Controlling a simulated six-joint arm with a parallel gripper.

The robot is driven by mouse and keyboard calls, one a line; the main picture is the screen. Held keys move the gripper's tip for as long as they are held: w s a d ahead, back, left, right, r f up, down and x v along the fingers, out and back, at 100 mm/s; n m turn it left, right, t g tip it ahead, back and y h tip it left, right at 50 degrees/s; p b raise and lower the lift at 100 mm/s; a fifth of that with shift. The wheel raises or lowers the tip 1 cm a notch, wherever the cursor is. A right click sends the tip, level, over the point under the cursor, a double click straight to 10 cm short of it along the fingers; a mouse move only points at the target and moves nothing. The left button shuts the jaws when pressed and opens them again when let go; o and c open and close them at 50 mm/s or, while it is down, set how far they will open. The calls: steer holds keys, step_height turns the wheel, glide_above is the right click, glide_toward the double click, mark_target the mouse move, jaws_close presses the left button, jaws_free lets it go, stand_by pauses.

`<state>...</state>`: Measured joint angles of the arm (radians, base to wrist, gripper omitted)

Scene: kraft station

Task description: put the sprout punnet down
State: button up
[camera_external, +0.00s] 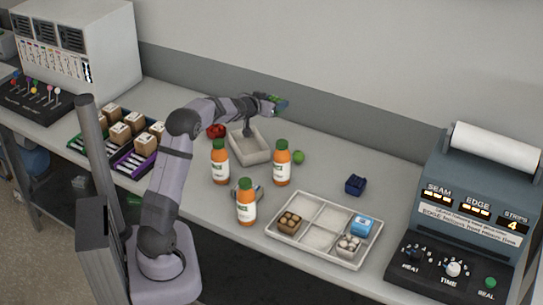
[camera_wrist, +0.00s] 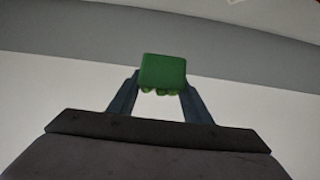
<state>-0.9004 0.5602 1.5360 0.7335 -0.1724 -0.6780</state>
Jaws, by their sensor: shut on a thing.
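The sprout punnet (camera_wrist: 163,71) shows in the wrist view as a green block with rounded green shapes along its lower edge. My gripper (camera_wrist: 161,90) has one finger on each side of it and is shut on it. In the external view the green punnet (camera_external: 280,104) is at the end of my outstretched arm, near the back wall. My gripper (camera_external: 268,103) there is small, and its fingers are hard to make out. The punnet appears to be held above the bench, with plain bench and wall behind it in the wrist view.
A pale open tray (camera_external: 262,156) lies below my forearm, with a red item (camera_external: 216,131) and a green round item (camera_external: 298,157) beside it. Orange bottles (camera_external: 282,163) stand in front. A divided tray (camera_external: 284,235) holds several small items. A dark blue punnet (camera_external: 355,185) sits alone.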

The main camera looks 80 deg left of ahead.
steer(key=w+d+f, duration=0.2)
steer(key=w+d, duration=0.6)
steer(key=d, duration=0.1)
steer(key=p, duration=0.1)
glide_above(324, 180)
step_height(324, 180, down, 5)
steer(key=shift+f+p, duration=0.3)
steer(key=shift+f, duration=4.5)
steer(key=shift+f, duration=0.2)
steer(key=o, duration=1.2)
steer(key=shift+c, duration=0.2)
